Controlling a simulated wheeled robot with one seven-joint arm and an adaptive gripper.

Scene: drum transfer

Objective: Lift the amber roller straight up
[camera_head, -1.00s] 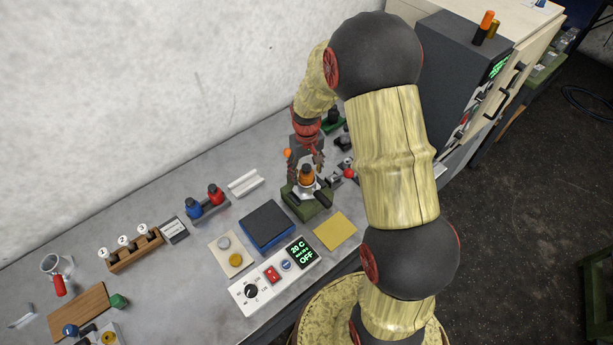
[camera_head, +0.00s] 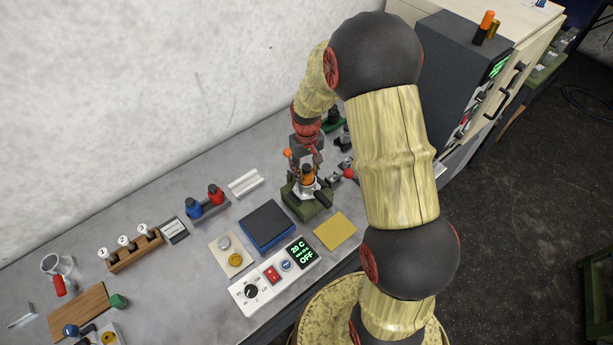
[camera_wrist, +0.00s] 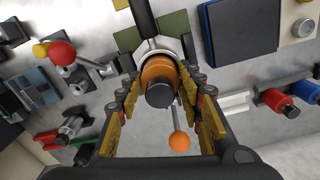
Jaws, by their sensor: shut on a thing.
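The amber roller (camera_head: 307,173) has an orange body and a dark end. In the head view it stands upright in a metal holder on a green base (camera_head: 306,207). In the wrist view the roller (camera_wrist: 157,72) lies between the two fingers of my gripper (camera_wrist: 160,98). My gripper (camera_head: 306,168) is shut on the roller from above. The metal holder (camera_wrist: 158,45) still shows around the roller's far end. Whether the roller touches the holder's bottom is hidden.
A lever with an orange ball (camera_wrist: 179,141) stands close beside the fingers. A red-knobbed clamp (camera_head: 348,173) is to the right. A dark blue pad (camera_head: 266,226) and a rack with blue and red rollers (camera_head: 207,205) are to the left.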

